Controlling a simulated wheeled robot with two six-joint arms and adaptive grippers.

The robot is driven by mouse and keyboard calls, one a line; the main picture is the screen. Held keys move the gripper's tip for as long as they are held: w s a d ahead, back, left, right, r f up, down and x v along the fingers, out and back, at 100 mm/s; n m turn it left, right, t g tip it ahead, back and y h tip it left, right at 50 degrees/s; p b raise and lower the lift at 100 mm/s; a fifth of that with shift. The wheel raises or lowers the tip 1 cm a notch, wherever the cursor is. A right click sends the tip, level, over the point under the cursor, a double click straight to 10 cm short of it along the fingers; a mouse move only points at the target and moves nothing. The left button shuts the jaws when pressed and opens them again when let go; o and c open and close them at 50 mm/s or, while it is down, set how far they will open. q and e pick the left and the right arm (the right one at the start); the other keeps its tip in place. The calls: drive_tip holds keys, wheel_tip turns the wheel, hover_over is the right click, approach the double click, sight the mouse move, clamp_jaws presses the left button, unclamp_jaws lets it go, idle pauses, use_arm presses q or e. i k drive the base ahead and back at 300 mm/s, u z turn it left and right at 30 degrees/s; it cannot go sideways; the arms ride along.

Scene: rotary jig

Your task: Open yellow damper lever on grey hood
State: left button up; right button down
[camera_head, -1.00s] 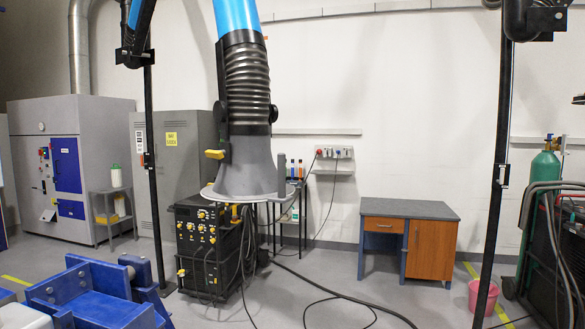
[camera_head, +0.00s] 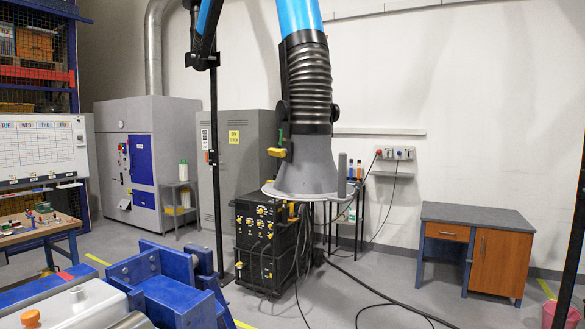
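The grey hood (camera_head: 306,172) hangs at the middle of the view, at the lower end of a black ribbed hose and a blue extraction arm (camera_head: 299,14). It has a wide flared rim. The yellow damper lever (camera_head: 277,152) sticks out from the left side of the hood's neck, about level. A small green part shows just above it. Neither of my grippers shows in this view, and nothing touches the lever.
A black welding machine (camera_head: 263,246) with cables stands below the hood. A blue jig (camera_head: 172,285) fills the lower left foreground. A wooden-topped workbench (camera_head: 40,229) stands at left, a desk (camera_head: 476,246) at right. Cables lie on the floor between machine and desk.

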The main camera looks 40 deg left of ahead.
sight(280, 152)
drive_tip(key=i, duration=0.9)
drive_tip(key=u, duration=3)
